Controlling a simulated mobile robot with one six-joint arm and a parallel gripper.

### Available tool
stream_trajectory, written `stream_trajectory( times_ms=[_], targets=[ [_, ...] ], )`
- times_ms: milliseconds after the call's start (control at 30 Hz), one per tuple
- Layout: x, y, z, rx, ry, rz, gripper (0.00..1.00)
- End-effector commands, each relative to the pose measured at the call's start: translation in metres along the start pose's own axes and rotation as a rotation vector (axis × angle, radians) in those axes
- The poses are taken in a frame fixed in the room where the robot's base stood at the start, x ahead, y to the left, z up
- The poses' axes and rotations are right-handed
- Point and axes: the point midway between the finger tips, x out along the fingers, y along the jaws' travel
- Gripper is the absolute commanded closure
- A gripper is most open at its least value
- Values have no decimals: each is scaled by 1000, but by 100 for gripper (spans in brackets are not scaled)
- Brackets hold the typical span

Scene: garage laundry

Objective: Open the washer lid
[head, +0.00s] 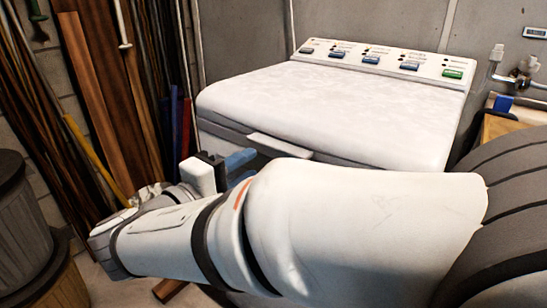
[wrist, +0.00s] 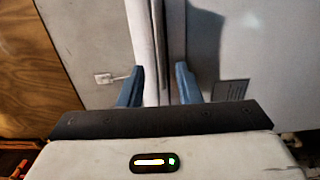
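The white washer (head: 390,62) stands at the back centre in the head view. Its lid (head: 330,100) lies flat and closed, with a pale handle (head: 278,146) jutting from the front edge. My gripper (head: 242,162) is low in front of the washer, just left of and below the handle, and partly hidden by my arm. In the wrist view my gripper (wrist: 158,82) has its two blue fingers apart. A white upright strip and a darker gap show between and beyond them. I cannot tell whether the fingers touch anything.
Long boards (head: 95,95) and poles lean in the left corner. A dark barrel (head: 20,215) stands at the lower left. Taps (head: 520,75) and a wooden surface (head: 505,125) are right of the washer. Above the lid the space is clear.

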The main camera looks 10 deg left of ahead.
Motion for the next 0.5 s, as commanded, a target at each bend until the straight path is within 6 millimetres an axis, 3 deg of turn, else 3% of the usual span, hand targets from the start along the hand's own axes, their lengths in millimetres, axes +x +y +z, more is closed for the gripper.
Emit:
stream_trajectory(
  times_ms=[500],
  targets=[
    [62, 0, -4, 3, 16, 3, 69]
  ],
)
